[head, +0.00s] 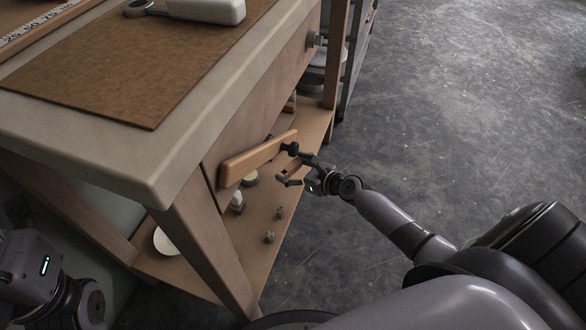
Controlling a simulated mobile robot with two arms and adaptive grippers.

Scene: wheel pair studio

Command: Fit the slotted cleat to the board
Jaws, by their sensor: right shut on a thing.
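The cleat (250,160), a light wooden bar, slants up to the right beside the table's side panel. Its slots cannot be made out. My right gripper (288,165) is at the cleat's right end and shut on it; one dark fingertip shows against that end, and the exact contact is small and partly hidden. The board looks to be the brown upright panel (213,160) under the tabletop, just behind the cleat. I cannot tell whether the cleat touches it. Of my left arm, only links show at the lower left; its fingers are out of frame.
The pale tabletop (150,165) overhangs the panel, with a brown mat (130,75) and a white tool (205,10) on top. The lower shelf (250,235) holds a white dish (166,242) and several small parts. Table legs stand close by. The floor at right is clear.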

